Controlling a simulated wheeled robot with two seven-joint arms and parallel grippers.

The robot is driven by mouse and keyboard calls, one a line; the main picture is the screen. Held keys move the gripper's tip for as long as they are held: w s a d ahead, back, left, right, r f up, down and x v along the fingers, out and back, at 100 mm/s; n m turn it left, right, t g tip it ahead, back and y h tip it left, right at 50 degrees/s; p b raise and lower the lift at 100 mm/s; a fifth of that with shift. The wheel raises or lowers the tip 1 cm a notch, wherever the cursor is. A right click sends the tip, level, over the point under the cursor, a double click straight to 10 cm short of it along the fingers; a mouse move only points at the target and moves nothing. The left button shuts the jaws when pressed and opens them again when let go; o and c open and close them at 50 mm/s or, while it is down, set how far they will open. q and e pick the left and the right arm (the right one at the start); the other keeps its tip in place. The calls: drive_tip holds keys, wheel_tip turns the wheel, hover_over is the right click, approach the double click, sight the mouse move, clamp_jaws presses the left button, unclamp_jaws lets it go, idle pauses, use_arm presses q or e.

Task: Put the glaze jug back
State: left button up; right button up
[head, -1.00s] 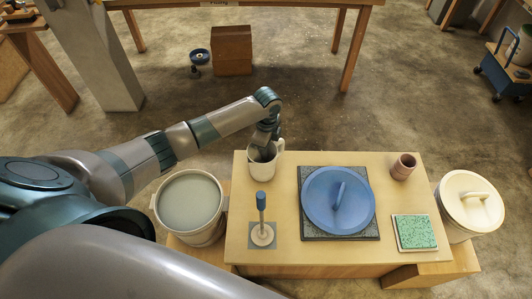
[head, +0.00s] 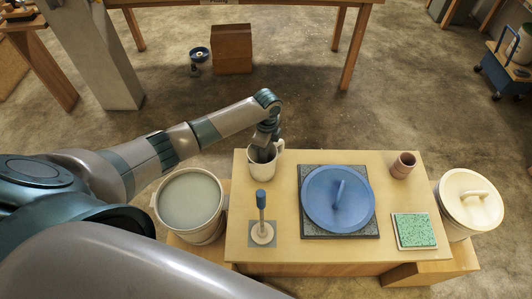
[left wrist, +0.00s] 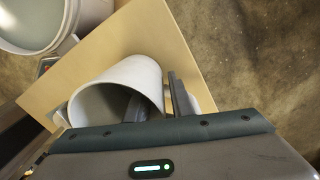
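The glaze jug (head: 260,172) is white and stands upright at the far left corner of the pale table, its handle on the right in the head view. My left gripper (head: 265,152) comes down into its mouth from above. In the left wrist view one finger shows inside the jug (left wrist: 117,80) and the other outside its wall. The gripper (left wrist: 158,100) straddles the wall, with a gap between the fingers, so it looks open. The fingertips inside are partly hidden. My right gripper is not in view.
A bucket of grey-green liquid (head: 190,203) stands left of the table (head: 285,215). On the table are a blue-handled upright tool (head: 261,215), a blue disc with a grip (head: 325,205) on a dark slab, a brown cup (head: 403,165) and a green sponge-like block (head: 413,229). A lidded cream bucket (head: 470,203) stands right.

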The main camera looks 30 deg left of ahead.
use_arm(q)
wheel_tip(320, 180, up, 12)
drive_tip(key=b, duration=0.2)
drive_tip(key=shift+w, duration=0.3)
drive_tip(key=shift+a, duration=0.15)
idle(0.4)
